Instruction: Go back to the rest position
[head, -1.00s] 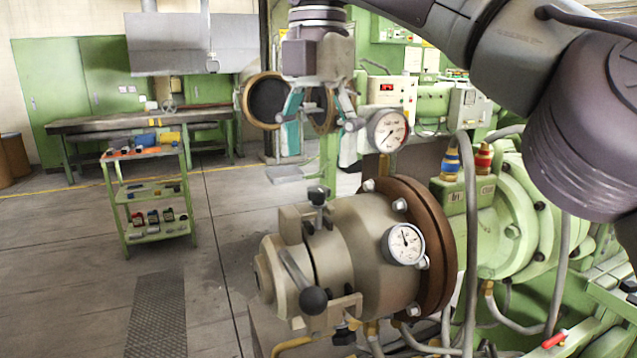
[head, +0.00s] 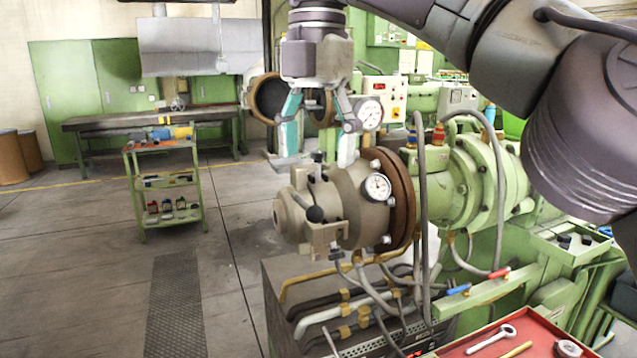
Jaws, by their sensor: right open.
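My right gripper (head: 317,156) hangs from its arm at the upper middle of the head view, fingers pointing down. The head has a brown flange (head: 404,200), a black-knobbed lever and a round dial gauge (head: 377,187). A second gauge (head: 370,114) shows beside the right finger. The green extruder body (head: 462,190) runs to the right. My left gripper is not in view.
A red tray (head: 432,354) with wrenches lies at the bottom right. Hoses and a grey base (head: 285,290) stand below the extruder. A green trolley (head: 140,200) with small items and a long workbench (head: 85,122) stand at left. The floor at left is mostly clear.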

